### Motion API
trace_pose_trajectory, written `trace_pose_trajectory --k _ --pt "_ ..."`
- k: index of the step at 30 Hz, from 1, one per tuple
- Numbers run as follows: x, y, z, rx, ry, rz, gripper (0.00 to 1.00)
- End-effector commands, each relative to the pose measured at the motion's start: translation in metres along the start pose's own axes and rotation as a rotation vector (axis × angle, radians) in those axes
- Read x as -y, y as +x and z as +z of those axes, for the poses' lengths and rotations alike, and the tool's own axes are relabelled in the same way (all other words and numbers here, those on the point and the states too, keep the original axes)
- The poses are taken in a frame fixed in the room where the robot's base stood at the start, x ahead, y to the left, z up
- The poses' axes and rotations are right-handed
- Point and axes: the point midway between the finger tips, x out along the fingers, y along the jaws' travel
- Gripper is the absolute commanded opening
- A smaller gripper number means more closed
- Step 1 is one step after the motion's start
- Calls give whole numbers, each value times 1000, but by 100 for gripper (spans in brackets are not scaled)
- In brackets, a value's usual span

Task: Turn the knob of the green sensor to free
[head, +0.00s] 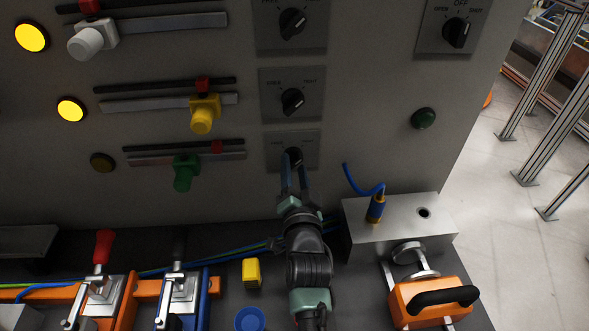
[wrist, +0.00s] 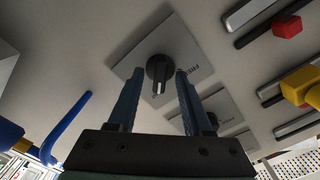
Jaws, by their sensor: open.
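The green sensor (head: 185,172) sits on the lowest slide rail of the upright panel, below the yellow and white ones. To its right, in the same row, is a black rotary knob (head: 293,154) on a square grey plate. The knob (wrist: 159,70) shows more clearly in the wrist view, with a white pointer mark on its near side; its plate lettering is too small to read surely. My gripper (head: 292,162) is open and empty, pointing at this knob. In the wrist view the fingertips (wrist: 160,76) flank the knob, with a gap on each side; contact cannot be told.
Two similar knobs (head: 292,101) (head: 292,22) are above. A metal block (head: 395,225) with a blue cable stands right of my arm. Clamps (head: 178,285), a yellow block (head: 251,272) and an orange part (head: 432,300) lie on the bench.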

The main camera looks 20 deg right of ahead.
Motion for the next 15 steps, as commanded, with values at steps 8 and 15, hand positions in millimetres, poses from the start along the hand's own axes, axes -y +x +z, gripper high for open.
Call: trace_pose_trajectory --k 8,15 --pt "0 0 0 0 0 0 9" --pt "0 0 0 0 0 0 0"
